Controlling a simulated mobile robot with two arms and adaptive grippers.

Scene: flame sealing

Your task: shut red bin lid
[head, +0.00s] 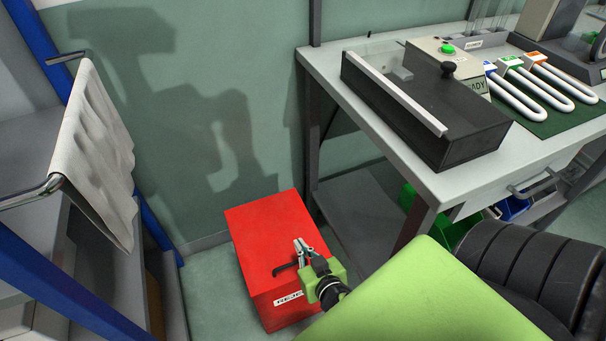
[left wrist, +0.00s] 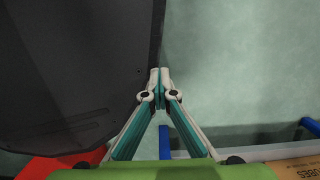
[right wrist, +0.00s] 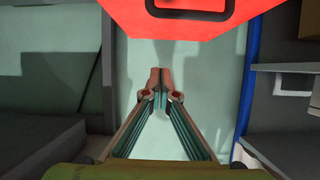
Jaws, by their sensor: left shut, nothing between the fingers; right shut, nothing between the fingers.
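The red bin (head: 262,228) stands on the floor beside the workbench. Its red lid looks flat and down over the box, with a black handle (head: 284,268) near the front edge and a white label (head: 289,298) on the front, partly covered by my gripper. My right gripper (head: 299,243) is shut and empty, in front of the lid near the handle; I cannot tell whether it touches. In the right wrist view, the red lid (right wrist: 180,25) and handle fill the top, beyond the shut fingertips (right wrist: 155,72). My left gripper (left wrist: 159,72) is shut and empty, away from the handle.
The workbench (head: 335,65) with a black device (head: 425,105) and white looped holders (head: 520,95) stands right of the bin. A rack with blue posts and a hanging white cloth (head: 95,150) stands left. A cardboard box (left wrist: 295,172) shows in the left wrist view. Floor space lies left of the bin.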

